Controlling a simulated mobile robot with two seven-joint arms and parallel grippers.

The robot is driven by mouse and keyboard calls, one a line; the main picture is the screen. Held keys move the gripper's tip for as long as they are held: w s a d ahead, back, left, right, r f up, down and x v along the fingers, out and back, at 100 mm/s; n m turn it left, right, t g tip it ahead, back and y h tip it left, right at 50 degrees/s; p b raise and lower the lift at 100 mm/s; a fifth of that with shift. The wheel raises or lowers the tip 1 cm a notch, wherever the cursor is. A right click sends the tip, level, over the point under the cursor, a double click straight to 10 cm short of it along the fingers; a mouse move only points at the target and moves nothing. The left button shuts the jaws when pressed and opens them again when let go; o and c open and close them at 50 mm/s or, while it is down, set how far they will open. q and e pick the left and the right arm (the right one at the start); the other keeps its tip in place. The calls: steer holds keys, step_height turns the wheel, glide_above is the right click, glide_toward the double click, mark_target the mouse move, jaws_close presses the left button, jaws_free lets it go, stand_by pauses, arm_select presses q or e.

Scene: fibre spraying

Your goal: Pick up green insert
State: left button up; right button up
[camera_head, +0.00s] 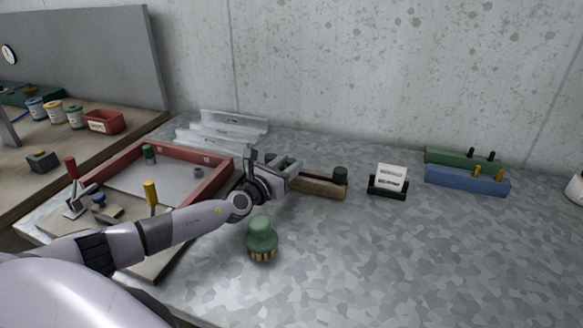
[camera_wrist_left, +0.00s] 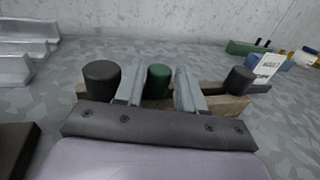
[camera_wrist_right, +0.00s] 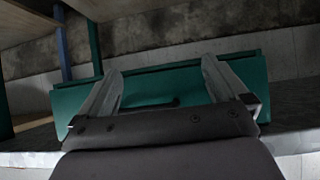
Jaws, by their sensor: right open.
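A short green cylinder, which looks like the green insert (camera_wrist_left: 158,80), stands at a wooden block (camera_wrist_left: 225,104) between two black knobs in the left wrist view. My left gripper (camera_wrist_left: 160,91) has its fingers apart, one on each side of the green cylinder, with narrow gaps visible. In the head view my left gripper (camera_head: 283,164) is at the left end of the wooden block (camera_head: 318,187) and hides the cylinder there. My right gripper (camera_wrist_right: 162,80) is open and empty, with a teal panel (camera_wrist_right: 188,76) beyond its fingers; it is outside the head view.
A red-rimmed tray (camera_head: 217,182) lies left of the block. A green-topped brush (camera_head: 262,235) stands in front. A labelled card holder (camera_head: 388,183), a blue block (camera_head: 465,180) and a green block (camera_head: 450,157) stand right. The front-right table is clear.

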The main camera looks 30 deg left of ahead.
arm_select(q)
steer(key=shift+w, duration=0.9)
steer(key=c, duration=0.7)
steer(key=shift+r, duration=0.15)
